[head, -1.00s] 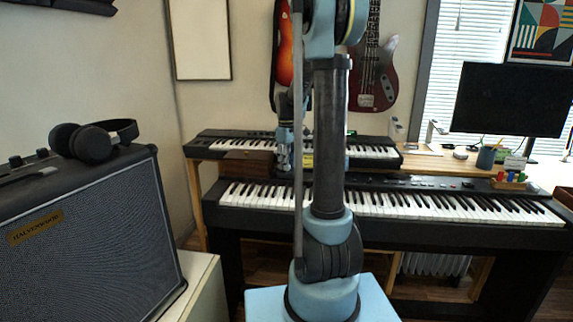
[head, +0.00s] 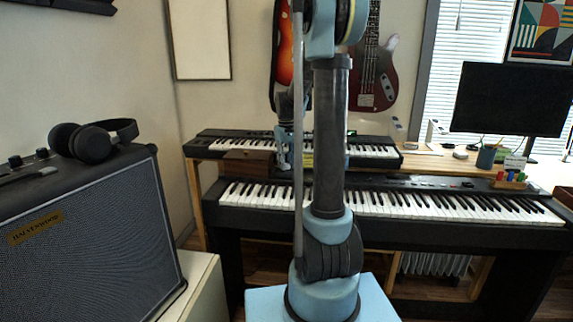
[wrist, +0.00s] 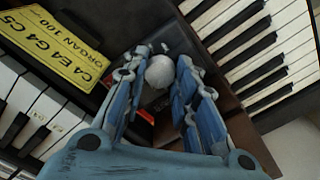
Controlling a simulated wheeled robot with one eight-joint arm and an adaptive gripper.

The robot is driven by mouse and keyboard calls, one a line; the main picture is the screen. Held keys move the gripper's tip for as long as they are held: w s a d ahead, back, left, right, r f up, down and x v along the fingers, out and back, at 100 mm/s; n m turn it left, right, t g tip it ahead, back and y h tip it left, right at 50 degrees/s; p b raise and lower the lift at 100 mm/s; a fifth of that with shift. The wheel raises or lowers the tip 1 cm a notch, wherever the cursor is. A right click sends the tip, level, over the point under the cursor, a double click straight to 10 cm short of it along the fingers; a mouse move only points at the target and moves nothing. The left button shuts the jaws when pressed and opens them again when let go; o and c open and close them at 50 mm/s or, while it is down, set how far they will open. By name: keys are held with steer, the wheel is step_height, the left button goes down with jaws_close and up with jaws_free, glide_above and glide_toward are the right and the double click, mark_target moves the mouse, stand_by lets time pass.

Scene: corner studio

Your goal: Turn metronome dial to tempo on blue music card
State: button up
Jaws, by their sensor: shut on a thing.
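In the wrist view, my gripper (wrist: 158,85) has its blue fingers closed on either side of a round grey knob, which looks like the metronome dial (wrist: 159,71). The dial sits on a dark panel of a brown wooden box, the metronome (wrist: 232,108). A small red patch shows beside the left finger. In the head view, the brown metronome (head: 247,163) is between the two keyboards, with my gripper (head: 283,160) at its right end, partly behind my arm. A yellow card (wrist: 55,50) reads "C4 E4 G4 C5 ORGAN 100".
An upper keyboard (head: 374,151) stands behind a longer front keyboard (head: 420,205). An amplifier (head: 95,240) with headphones (head: 92,141) on top stands at the left.

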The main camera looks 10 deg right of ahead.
steer(key=m, duration=0.6)
steer(key=shift+m, duration=0.3)
stand_by(1.3)
steer(key=o, duration=0.8)
steer(key=shift+r, duration=0.1)
step_height(320, 180, up, 12)
steer(key=shift+f, duration=0.15)
